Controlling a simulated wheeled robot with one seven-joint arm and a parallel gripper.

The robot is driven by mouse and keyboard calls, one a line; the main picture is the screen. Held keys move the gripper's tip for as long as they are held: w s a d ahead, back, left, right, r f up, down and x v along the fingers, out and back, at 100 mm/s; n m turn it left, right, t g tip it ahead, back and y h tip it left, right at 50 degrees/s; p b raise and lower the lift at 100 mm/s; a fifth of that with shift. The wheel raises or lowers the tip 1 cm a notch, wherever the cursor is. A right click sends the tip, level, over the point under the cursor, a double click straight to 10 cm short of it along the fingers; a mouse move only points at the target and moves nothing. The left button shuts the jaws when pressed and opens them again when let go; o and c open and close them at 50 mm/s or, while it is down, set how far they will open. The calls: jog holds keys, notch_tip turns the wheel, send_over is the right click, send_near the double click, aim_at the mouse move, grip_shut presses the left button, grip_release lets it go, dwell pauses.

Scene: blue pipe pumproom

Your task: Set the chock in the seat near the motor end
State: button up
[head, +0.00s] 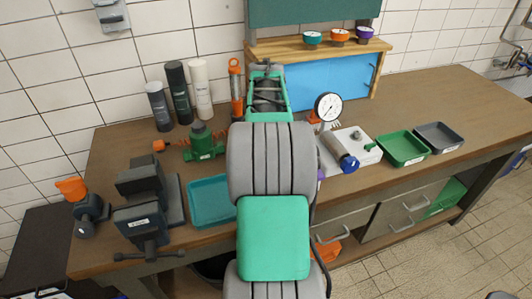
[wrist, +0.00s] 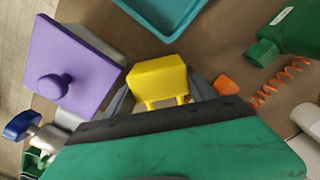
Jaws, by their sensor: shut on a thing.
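A yellow block with two short legs, which I take to be the chock (wrist: 158,80), is between the fingers of my gripper (wrist: 160,98) in the wrist view. My gripper is shut on it. In the head view my own arm hides the gripper and the block. A green motor-like pump unit (head: 203,146) stands on the bench left of my arm in the head view. Part of a green body (wrist: 292,28) shows at the upper right of the wrist view. I cannot make out the seat in either view.
A purple lid with a knob (wrist: 75,62) lies left of the block. A teal tray (head: 211,201) and a vise (head: 147,211) are on the left bench. A gauge block (head: 345,150), green tray (head: 402,148) and grey tray (head: 438,137) are right. An orange coil (wrist: 281,80) lies right of the block.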

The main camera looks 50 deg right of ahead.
jog(key=shift+w+d+f, duration=0.1)
jog(key=shift+w+f, duration=0.1)
jog(key=shift+f, duration=0.7)
jog(key=o, duration=1.9)
jog(key=shift+c, duration=0.2)
